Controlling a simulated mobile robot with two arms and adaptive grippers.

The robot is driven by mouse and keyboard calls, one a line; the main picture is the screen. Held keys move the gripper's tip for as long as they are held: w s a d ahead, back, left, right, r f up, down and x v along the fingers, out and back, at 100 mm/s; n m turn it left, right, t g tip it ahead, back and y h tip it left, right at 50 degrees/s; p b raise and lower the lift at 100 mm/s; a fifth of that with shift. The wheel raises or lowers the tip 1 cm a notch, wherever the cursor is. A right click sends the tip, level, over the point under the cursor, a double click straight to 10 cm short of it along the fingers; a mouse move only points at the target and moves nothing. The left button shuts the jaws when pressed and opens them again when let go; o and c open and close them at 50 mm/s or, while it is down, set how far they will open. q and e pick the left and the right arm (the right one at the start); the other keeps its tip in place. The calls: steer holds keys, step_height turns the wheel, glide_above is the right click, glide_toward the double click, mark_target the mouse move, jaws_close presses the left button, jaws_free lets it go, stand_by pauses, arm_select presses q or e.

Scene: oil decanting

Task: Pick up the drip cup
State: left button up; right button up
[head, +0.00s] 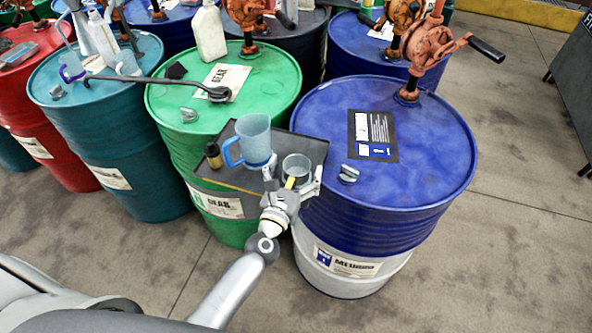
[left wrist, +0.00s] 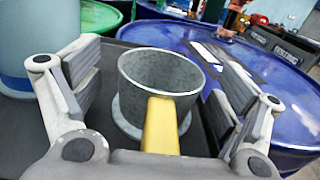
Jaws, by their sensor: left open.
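The drip cup, a small grey metal cup (head: 297,166) with a yellow handle, stands upright on a dark tray (head: 222,179) between the drums. In the left wrist view the cup (left wrist: 150,73) is in the middle, its yellow handle (left wrist: 161,125) pointing toward my wrist. My left gripper (head: 293,178) is open, with one finger on each side of the cup. In the left wrist view a gap shows between each finger pad and the cup wall. My right gripper is not in view.
A blue translucent jug (head: 255,140) stands close to the left of my left gripper, with a small dark bottle (head: 213,155) beside it. A blue drum (head: 425,165) is right of the tray and a green drum (head: 168,130) left. Orange hand pumps (head: 425,50) rise behind.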

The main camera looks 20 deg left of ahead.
mark_target(296, 167)
arm_select(q)
steer(key=c, duration=1.3)
steer(key=shift+r, duration=0.2)
steer(key=shift+r+p, duration=0.55)
steer(key=shift+p, duration=0.1)
step_height(296, 167, up, 2)
steer(key=shift+r+p, duration=0.1)
steer(key=shift+p, duration=0.8)
steer(key=s+r+p, duration=0.1)
steer(key=r, duration=0.1)
steer(key=s+r+p, duration=0.4)
steer(key=shift+d+r, duration=0.15)
steer(key=shift+d, duration=0.2)
steer(key=s+d+r, duration=0.1)
steer(key=s+r, duration=0.2)
steer(key=s, duration=0.6)
steer(key=shift+y, duration=0.3)
steer(key=s+a+b, duration=0.1)
steer(key=a+b, duration=0.1)
steer(key=b, duration=0.1)
steer(key=s+a+f+b, duration=0.1)
steer(key=a+b, duration=0.1)
steer(key=b, duration=0.1)
steer(key=s+a+b, duration=0.1)
steer(key=a+b, duration=0.1)
steer(key=b, duration=0.1)
steer(key=shift+s+f, duration=0.15)
steer(key=shift+f, duration=0.2)
